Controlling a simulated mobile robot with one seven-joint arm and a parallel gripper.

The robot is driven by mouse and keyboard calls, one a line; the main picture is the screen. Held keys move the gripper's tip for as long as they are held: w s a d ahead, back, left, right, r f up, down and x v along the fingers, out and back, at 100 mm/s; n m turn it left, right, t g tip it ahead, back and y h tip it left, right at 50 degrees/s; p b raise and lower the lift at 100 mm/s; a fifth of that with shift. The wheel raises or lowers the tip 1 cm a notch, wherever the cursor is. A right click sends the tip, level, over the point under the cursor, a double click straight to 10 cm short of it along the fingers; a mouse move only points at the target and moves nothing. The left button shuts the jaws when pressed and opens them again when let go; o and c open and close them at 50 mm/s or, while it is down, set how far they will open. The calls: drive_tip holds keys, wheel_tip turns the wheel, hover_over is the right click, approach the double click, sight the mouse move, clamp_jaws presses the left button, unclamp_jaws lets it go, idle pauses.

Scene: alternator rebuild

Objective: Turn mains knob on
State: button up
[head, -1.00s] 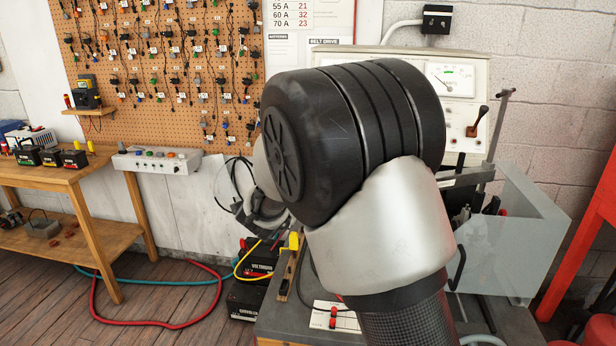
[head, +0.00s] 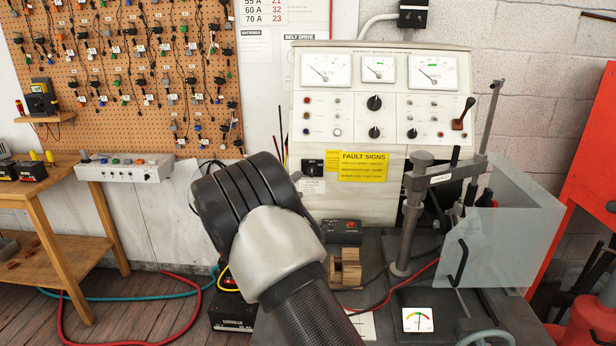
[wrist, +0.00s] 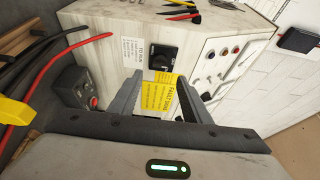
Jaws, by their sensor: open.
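The mains knob (head: 313,168) is a black rotary knob on a square black plate, low on the left of the pale test bench panel (head: 381,110). A small white label sits just below it. In the wrist view the black knob (wrist: 164,57) lies ahead of the fingers, between the white label and the yellow sign. My gripper (wrist: 160,84) is open and empty, apart from the knob, its fingers pointing towards the panel. The knob's exact setting is too small to tell.
A yellow fault sign (head: 363,167) is right of the knob. A dark box with a red button (head: 343,231) stands below on the bench. A metal clamp post (head: 412,215) and a clear guard (head: 505,225) stand to the right. Red and black cables (wrist: 75,45) show left in the wrist view.

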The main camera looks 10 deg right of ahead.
sight(311, 174)
drive_tip(key=x, duration=0.8)
drive_tip(key=shift+w+d, duration=0.2)
drive_tip(key=shift+w, duration=0.05)
drive_tip(key=c, duration=1)
